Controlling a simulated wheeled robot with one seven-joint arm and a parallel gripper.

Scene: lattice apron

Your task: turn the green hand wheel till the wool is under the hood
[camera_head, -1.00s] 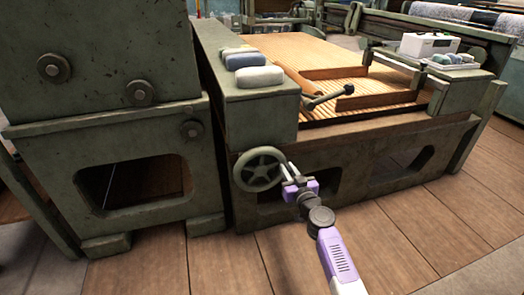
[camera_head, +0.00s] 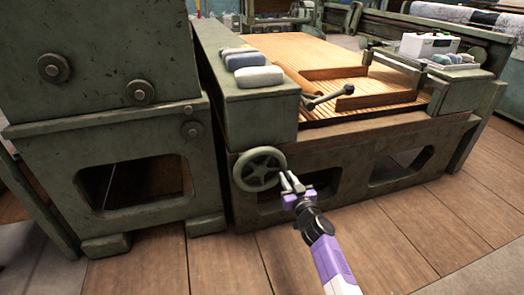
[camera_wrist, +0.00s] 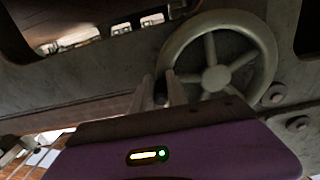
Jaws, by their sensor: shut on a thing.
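The green hand wheel (camera_head: 259,168) is on the front of the green machine frame, low on its left end. It also fills the upper right of the wrist view (camera_wrist: 215,79). My gripper (camera_head: 288,182) is at the wheel's lower right rim. In the wrist view its two fingers (camera_wrist: 161,92) are closed around a small dark handle (camera_wrist: 160,98) beside the rim. The slatted wooden lattice (camera_head: 390,107) lies on top of the machine. I cannot make out any wool on it, nor tell which part is the hood.
Several soft-looking blocks (camera_head: 259,76) lie on the green ledge left of the lattice. A wooden fence (camera_head: 375,98) and a dark lever (camera_head: 328,96) stand on the lattice. A white box (camera_head: 428,44) is at the back right. The plank floor (camera_head: 420,215) in front is clear.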

